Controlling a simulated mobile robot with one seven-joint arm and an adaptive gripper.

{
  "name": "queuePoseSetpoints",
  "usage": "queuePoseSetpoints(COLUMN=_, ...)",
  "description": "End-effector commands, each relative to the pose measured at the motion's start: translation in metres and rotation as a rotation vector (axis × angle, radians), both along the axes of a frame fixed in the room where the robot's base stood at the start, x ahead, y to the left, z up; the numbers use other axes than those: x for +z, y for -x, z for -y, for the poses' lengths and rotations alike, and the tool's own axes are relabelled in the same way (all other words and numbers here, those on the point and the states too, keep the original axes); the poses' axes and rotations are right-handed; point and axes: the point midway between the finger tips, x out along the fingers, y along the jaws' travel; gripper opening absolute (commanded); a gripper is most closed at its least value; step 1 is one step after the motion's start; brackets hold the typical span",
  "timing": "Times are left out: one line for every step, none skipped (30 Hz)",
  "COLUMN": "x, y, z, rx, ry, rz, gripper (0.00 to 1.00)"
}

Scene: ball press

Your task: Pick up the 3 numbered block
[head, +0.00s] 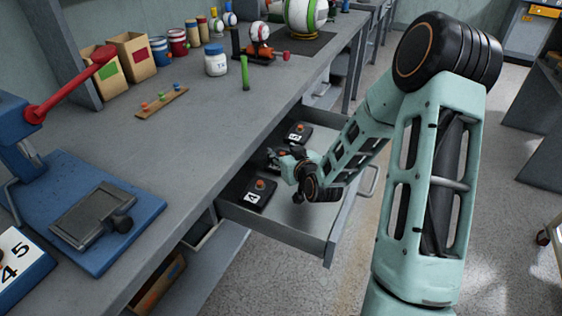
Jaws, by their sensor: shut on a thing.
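An open drawer (307,222) under the workbench holds dark blocks with orange-red knobs and white number labels. The nearer block (257,192) has a label that looks like a 4. The farther block (297,133) has a label that is too small to read surely. My gripper (274,158) reaches into the drawer between these two blocks. It is shut on a dark block at its tips. My fingers and wrist cover most of that block, and I cannot read its number. I cannot tell whether it is lifted off the drawer floor.
A blue press (95,215) with a red lever stands on the bench at the left. A 45 block (15,262) lies at the lower left. Paper bags, cans, a white jar (216,60) and balls stand at the back. The drawer walls surround my gripper closely.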

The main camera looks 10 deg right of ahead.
Motion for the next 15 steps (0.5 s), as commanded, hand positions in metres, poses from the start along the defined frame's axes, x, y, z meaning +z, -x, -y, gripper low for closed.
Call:
queuePoseSetpoints(x=-0.007, y=0.0037, z=0.001, rx=-0.002, ry=-0.002, rz=-0.018, gripper=0.15)
queuePoseSetpoints(x=-0.0074, y=0.0038, z=0.001, rx=-0.002, ry=-0.002, rz=-0.019, gripper=0.11)
queuePoseSetpoints(x=-0.008, y=0.0042, z=0.0011, rx=-0.002, ry=-0.003, rz=-0.02, gripper=0.07)
queuePoseSetpoints(x=-0.0084, y=0.0043, z=0.0013, rx=-0.003, ry=-0.002, rz=-0.021, gripper=0.03)
queuePoseSetpoints(x=-0.0087, y=0.0045, z=0.0016, rx=-0.003, ry=-0.002, rz=-0.022, gripper=0.0)
queuePoseSetpoints(x=-0.0091, y=0.0046, z=0.0018, rx=-0.004, ry=-0.001, rz=-0.022, gripper=0.0)
queuePoseSetpoints(x=-0.0093, y=0.0047, z=0.002, rx=-0.004, ry=-0.001, rz=-0.022, gripper=0.0)
queuePoseSetpoints(x=-0.0096, y=0.0048, z=0.0022, rx=-0.005, ry=-0.002, rz=-0.024, gripper=0.0)
queuePoseSetpoints(x=-0.0099, y=0.005, z=0.0022, rx=-0.005, ry=-0.002, rz=-0.024, gripper=0.0)
queuePoseSetpoints(x=-0.0101, y=0.0052, z=0.0022, rx=-0.005, ry=-0.002, rz=-0.025, gripper=0.0)
queuePoseSetpoints(x=-0.0104, y=0.0053, z=0.0021, rx=-0.005, ry=-0.002, rz=-0.025, gripper=0.0)
queuePoseSetpoints(x=-0.0106, y=0.0055, z=0.002, rx=-0.005, ry=-0.002, rz=-0.026, gripper=0.0)
queuePoseSetpoints(x=-0.0105, y=0.0055, z=0.002, rx=-0.005, ry=-0.002, rz=-0.025, gripper=0.0)
queuePoseSetpoints(x=-0.0107, y=0.0056, z=0.0019, rx=-0.005, ry=-0.002, rz=-0.025, gripper=0.0)
queuePoseSetpoints(x=-0.0109, y=0.0058, z=0.0018, rx=-0.004, ry=-0.002, rz=-0.026, gripper=0.0)
